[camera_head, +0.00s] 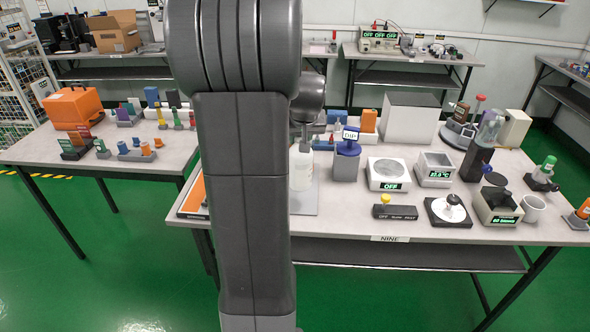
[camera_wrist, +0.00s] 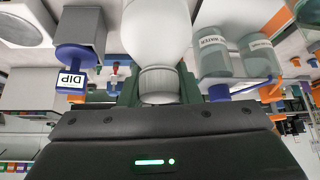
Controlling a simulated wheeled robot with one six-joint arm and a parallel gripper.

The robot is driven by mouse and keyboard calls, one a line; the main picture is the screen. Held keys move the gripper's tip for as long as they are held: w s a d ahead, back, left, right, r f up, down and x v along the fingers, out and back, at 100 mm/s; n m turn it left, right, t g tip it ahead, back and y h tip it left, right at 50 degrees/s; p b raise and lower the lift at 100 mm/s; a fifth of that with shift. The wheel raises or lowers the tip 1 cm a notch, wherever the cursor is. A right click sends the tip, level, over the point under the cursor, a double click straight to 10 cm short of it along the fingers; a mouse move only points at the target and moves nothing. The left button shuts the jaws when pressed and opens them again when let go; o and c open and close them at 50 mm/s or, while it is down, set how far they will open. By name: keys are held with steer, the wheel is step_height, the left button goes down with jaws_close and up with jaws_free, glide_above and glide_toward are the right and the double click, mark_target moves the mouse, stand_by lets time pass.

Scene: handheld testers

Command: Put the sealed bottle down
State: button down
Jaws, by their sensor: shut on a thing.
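The white bottle (camera_wrist: 158,32) is upright relative to the table in the head view (camera_head: 301,170), partly hidden behind my arm. My gripper (camera_wrist: 159,88) is shut on its ribbed neck or cap, with one dark finger on each side. The bottle's lower part is above or on a grey board (camera_head: 304,201) on the bench. I cannot tell whether its base touches the board.
Right of the bottle stands a grey block with a blue top and DIP sign (camera_head: 347,155), also in the wrist view (camera_wrist: 72,79). Two water-labelled bottles (camera_wrist: 212,60) stand close by in the wrist view. A balance (camera_head: 388,173) is further right. An orange-edged tray (camera_head: 192,198) lies left.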

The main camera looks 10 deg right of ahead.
mark_target(300, 156)
steer(key=shift+f, duration=3.35)
steer(key=shift+f+b, duration=0.15)
steer(key=shift+b, duration=0.2)
steer(key=c, duration=1.1)
jaws_free()
steer(key=shift+o, duration=0.2)
steer(key=shift+r+p, duration=0.3)
steer(key=shift+r, duration=0.05)
steer(key=v, duration=1.1)
steer(key=shift+s+r, duration=0.25)
steer(key=shift+r, duration=0.1)
